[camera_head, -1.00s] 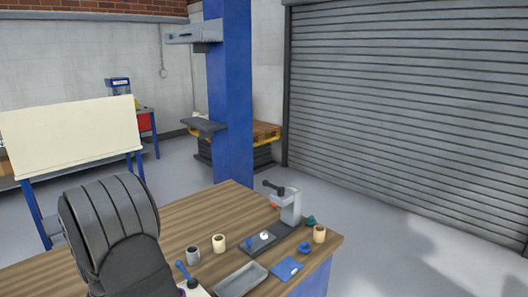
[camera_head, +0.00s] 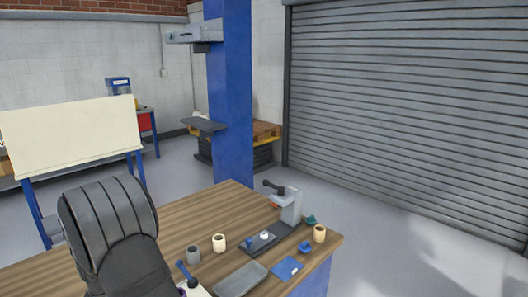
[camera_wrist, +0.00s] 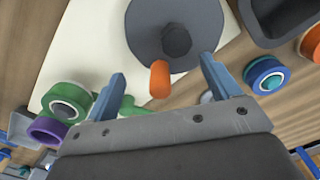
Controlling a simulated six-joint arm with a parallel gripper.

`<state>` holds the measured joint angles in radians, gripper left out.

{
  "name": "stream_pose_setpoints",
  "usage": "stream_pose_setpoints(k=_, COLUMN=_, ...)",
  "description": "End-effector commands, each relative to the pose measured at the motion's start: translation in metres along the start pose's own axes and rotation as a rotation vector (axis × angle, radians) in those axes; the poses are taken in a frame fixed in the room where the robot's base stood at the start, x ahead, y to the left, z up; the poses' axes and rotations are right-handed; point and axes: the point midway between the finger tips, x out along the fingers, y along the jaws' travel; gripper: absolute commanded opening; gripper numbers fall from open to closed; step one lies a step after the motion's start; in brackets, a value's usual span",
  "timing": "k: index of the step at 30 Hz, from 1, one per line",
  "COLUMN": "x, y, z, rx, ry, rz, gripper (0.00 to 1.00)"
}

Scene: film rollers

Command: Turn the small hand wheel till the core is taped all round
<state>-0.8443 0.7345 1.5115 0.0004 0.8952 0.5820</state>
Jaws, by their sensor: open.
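In the wrist view the hand wheel (camera_wrist: 150,32) is a grey disc with a dark round hub and an orange handle (camera_wrist: 160,78) on its near side. My gripper (camera_wrist: 162,72) is open, one blue-grey finger either side of the handle, with gaps on both sides. Contact is not visible. A green roll with a pale middle (camera_wrist: 65,103) lies left of the left finger, and a purple ring (camera_wrist: 47,131) is beside it. I cannot tell which piece is the core or how far it is taped. In the head view my arm hides the gripper and wheel.
A pale board (camera_wrist: 80,50) lies under the wheel. A blue ring piece (camera_wrist: 266,75) and dark tray (camera_wrist: 285,20) are at right. In the head view a grey tray (camera_head: 240,280), blue mat (camera_head: 288,268), cream cylinders (camera_head: 219,243) and a grey stand (camera_head: 290,208) occupy the bench.

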Motion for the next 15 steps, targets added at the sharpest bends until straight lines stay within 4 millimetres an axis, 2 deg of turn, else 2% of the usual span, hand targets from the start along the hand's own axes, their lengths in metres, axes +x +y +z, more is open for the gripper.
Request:
stream_pose_setpoints(k=10, x=-0.0001, y=0.0003, z=-0.0001, rx=0.000, ry=0.000, rz=0.000, gripper=0.82)
stream_pose_setpoints(k=15, x=-0.0093, y=0.0001, z=-0.0005, rx=0.000, ry=0.001, rz=0.000, gripper=0.82)
